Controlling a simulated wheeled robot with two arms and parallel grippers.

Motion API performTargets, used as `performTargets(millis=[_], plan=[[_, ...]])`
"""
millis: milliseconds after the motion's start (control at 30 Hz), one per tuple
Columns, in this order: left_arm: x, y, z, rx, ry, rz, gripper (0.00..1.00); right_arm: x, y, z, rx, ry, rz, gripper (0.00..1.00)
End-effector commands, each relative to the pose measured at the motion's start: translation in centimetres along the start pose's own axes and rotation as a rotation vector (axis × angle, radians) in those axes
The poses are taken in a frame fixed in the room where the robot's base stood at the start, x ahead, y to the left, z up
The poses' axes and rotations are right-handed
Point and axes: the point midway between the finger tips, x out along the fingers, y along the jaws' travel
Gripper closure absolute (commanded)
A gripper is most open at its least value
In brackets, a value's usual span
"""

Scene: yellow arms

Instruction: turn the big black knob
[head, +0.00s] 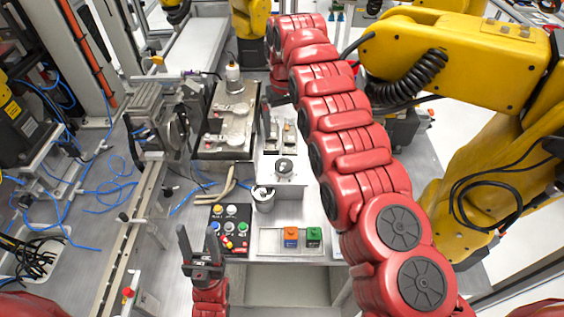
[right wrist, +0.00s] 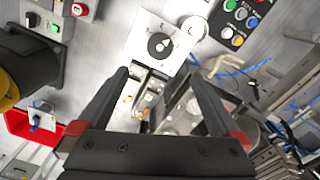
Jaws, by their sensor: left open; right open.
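The big black knob (head: 284,166) sits on a white plate on top of a pale box near the middle of the bench in the head view. In the right wrist view the knob (right wrist: 160,45) shows as a black disc with a light marking on a white plate. My right gripper (right wrist: 158,73) is open and empty; the knob appears beyond its fingertips, apart from them. In the head view the right gripper is hard to make out beside my red arm. My left gripper (head: 200,245) is open and empty at the front, left of and nearer than the knob.
A black panel with coloured buttons (head: 230,230) lies front left of the knob, beside a round metal cup (head: 263,198). An orange button (head: 291,237) and a green button (head: 314,238) stand in front. A metal fixture (head: 226,125) is behind left. Yellow robot arms (head: 465,55) fill the right.

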Motion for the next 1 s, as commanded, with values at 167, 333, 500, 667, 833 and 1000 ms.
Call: performTargets(millis=[167, 333, 500, 667, 833, 1000], plan=[[-3.6, 0.2, 0.6, 0.000, 0.000, 0.000, 0.50, 3.7, 0.0, 0.0, 0.000, 0.000, 0.000, 0.00], [-5.7, 0.3, 1.0, 0.000, 0.000, 0.000, 0.50, 6.5, -0.3, -0.1, -0.003, 0.000, -0.002, 0.00], [-4.8, 0.2, 0.8, 0.000, 0.000, 0.000, 0.50, 8.8, -0.1, 0.0, -0.001, -0.004, 0.000, 0.00], [-3.4, 0.2, 0.6, 0.000, 0.000, 0.000, 0.50, 12.0, 0.0, 0.2, 0.000, -0.007, 0.001, 0.00], [-3.0, 0.1, 0.5, 0.000, 0.000, 0.000, 0.50, 14.8, 0.0, 0.0, 0.000, -0.003, 0.000, 0.00], [-2.9, 0.1, 0.5, 0.000, 0.000, 0.000, 0.50, 16.0, 0.0, 0.0, 0.000, -0.002, 0.000, 0.00]])
